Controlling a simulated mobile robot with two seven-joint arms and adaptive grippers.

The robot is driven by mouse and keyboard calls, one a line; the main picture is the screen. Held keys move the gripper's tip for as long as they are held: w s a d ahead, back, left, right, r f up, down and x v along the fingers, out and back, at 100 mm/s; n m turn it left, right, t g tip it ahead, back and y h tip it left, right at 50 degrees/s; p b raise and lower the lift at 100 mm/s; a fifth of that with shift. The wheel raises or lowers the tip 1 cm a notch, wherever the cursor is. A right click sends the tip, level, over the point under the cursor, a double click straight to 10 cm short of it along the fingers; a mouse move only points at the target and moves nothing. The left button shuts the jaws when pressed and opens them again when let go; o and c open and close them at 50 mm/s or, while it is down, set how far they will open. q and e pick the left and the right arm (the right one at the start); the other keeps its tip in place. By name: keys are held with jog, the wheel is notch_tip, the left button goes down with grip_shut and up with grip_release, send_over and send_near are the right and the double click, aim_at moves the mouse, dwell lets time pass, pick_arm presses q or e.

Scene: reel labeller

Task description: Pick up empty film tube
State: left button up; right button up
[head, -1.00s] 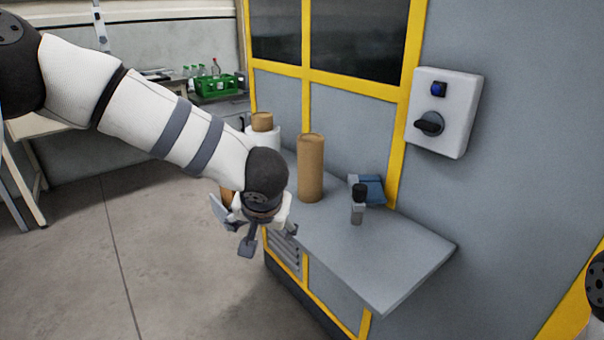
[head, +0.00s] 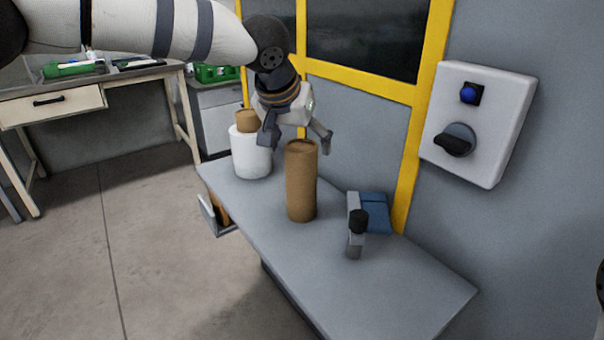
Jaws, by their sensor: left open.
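A plain brown cardboard tube (head: 301,185), which looks like the empty film tube, stands upright on the grey shelf (head: 400,290) of the machine. My left gripper (head: 297,140) is just above the tube's top, pointing down. Its fingers are spread, one to each side of the tube's upper end in the picture, and nothing is held. I cannot tell whether a finger touches the tube. My right gripper is not in view.
A white film roll (head: 251,155) with a brown core stands behind the tube to the left. A small black-topped device (head: 356,235) and a blue item (head: 374,212) are to the right. A holder (head: 215,214) hangs at the shelf's left edge. A control box (head: 480,123) is on the wall.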

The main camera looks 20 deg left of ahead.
pick_arm(q)
jog(key=x, duration=0.2)
jog(key=shift+w+f, duration=0.25)
jog(key=shift+f, duration=0.05)
jog(key=c, duration=1.4)
jog(key=shift+o, duration=0.2)
notch_tip(320, 180, up, 17)
jog(key=shift+r, duration=0.1)
